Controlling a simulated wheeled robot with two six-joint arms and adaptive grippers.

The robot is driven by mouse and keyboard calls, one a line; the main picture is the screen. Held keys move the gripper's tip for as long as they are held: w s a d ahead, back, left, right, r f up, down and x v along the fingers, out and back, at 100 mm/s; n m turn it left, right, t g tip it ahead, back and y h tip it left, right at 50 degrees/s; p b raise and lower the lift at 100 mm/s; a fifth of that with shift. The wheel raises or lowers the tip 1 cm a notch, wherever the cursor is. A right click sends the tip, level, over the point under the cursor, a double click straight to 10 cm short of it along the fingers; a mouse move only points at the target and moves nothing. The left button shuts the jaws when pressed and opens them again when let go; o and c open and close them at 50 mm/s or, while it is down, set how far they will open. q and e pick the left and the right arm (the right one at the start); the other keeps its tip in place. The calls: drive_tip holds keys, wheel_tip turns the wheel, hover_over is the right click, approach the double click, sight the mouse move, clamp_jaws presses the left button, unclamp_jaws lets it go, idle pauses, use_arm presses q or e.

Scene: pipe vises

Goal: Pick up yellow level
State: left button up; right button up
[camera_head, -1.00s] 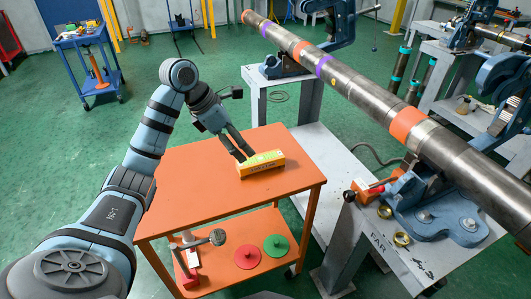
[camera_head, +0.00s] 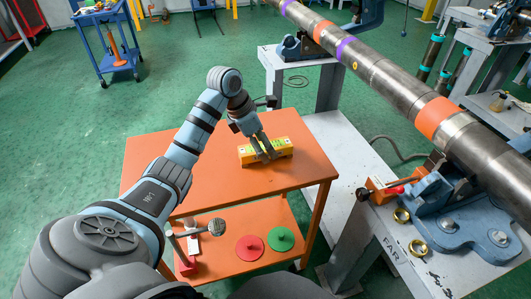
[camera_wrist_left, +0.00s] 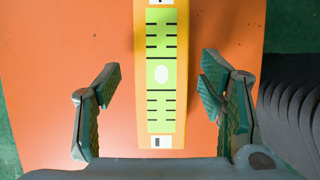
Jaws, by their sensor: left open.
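The yellow level (camera_head: 278,152) lies on the top of the orange cart (camera_head: 200,175), near its right side. In the left wrist view the level (camera_wrist_left: 183,70) runs from top to bottom, with a green vial panel facing up. My left gripper (camera_head: 264,158) is over the level in the head view, its fingers partly hiding it. In the left wrist view the gripper (camera_wrist_left: 160,90) is open, one finger on each side of the level with a gap on both sides. My right gripper is not in view.
A long steel pipe (camera_head: 385,75) rests in blue vises (camera_head: 455,215) on grey stands to the right. The cart's lower shelf holds a hammer (camera_head: 215,227), a red disc (camera_head: 249,247) and a green disc (camera_head: 281,239). The cart's left top is clear.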

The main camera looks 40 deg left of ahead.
use_arm(q)
drive_tip(key=shift+w+d+f, duration=0.25)
drive_tip(key=shift+f, duration=0.4)
drive_tip(key=shift+f, duration=0.25)
clamp_jaws()
